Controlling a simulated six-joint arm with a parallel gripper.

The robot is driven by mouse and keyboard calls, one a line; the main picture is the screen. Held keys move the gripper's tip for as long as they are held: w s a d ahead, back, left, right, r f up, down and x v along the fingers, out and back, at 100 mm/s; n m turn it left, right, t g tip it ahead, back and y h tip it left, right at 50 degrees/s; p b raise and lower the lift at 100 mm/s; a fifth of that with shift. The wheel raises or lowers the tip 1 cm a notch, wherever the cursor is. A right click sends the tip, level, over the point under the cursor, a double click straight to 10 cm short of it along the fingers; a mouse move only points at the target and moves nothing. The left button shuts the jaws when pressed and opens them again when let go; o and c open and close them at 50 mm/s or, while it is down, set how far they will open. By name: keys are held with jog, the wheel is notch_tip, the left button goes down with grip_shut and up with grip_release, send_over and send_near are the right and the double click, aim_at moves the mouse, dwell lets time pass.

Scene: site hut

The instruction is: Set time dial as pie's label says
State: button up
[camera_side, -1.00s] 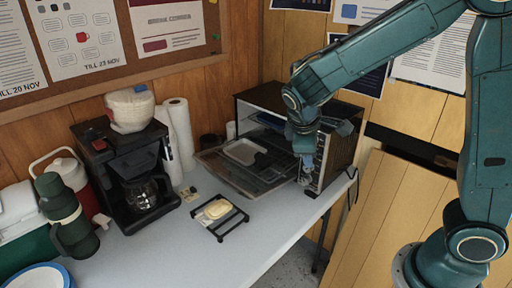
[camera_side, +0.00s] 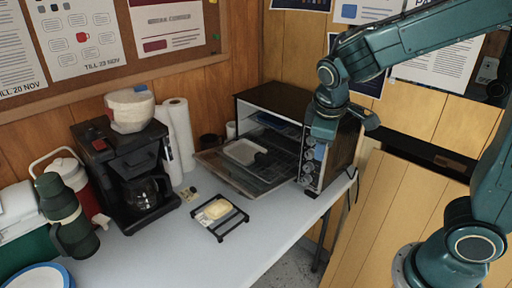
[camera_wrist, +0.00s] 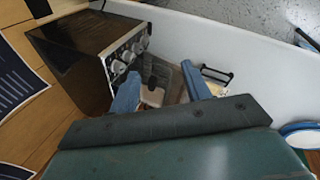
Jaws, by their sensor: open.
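The toaster oven (camera_side: 345,155) stands at the table's far right with its door folded down. A column of several silver dials (camera_side: 308,167) runs down its front panel; the dials also show in the wrist view (camera_wrist: 118,66). I cannot read their markings or tell which is the time dial. A pale yellow, pie-like item (camera_side: 216,208) sits on a black wire stand (camera_side: 236,221) in front; a pale patch beside it may be a label, too small to read. My gripper (camera_side: 318,138) is open and empty near the top of the dial column; in the wrist view its blue fingers (camera_wrist: 160,88) are apart.
A white dish (camera_side: 243,152) with a dark piece beside it lies at the oven's open door (camera_side: 225,172). A coffee maker (camera_side: 120,170), paper rolls (camera_side: 180,135) and a green flask (camera_side: 62,212) stand left. The table's front middle is clear.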

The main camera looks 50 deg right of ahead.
jog(key=w+f+n+g+h, duration=0.2)
jog(key=w+f+n+h, duration=0.25)
jog(key=w+f, duration=0.35)
jog(key=n+h, duration=0.5)
jog(key=n, duration=0.3)
send_near(305, 181)
jog(key=shift+t, duration=0.4)
jog(key=shift+f+v, duration=0.15)
jog(key=shift+v, duration=1.2)
jog(key=shift+f+v, duration=0.1)
jog(key=shift+v, duration=1.25)
jog(key=shift+s, duration=0.2)
jog(key=x, duration=1.3)
jog(key=shift+d, duration=0.35)
jog(key=c, duration=1)
